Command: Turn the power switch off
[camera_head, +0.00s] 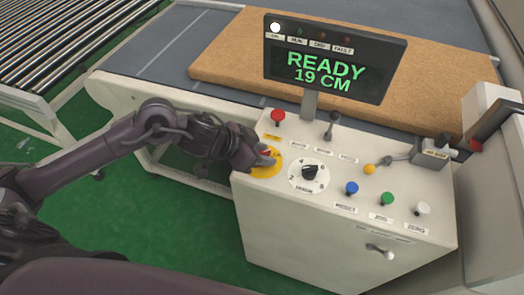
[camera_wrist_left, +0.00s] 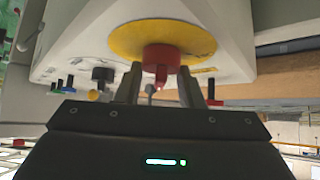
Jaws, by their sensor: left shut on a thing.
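The power switch is a red rotary knob (camera_wrist_left: 161,57) on a round yellow plate (camera_wrist_left: 125,38) in the left wrist view. In the head view the yellow plate (camera_head: 264,171) is at the left end of the white console's (camera_head: 345,245) top, and only a bit of the red knob shows beside the fingers. My left gripper (camera_head: 266,157) is at the knob. In the left wrist view its two fingers (camera_wrist_left: 159,82) stand on either side of the knob's handle and are shut on it. My right gripper is not in view.
A display (camera_head: 335,58) reads "READY 19 CM", with a white lamp lit at its upper left. A red button (camera_head: 278,116), black dial (camera_head: 311,171), levers and colored buttons share the console top. A tan mattress (camera_head: 215,58) lies on the conveyor behind.

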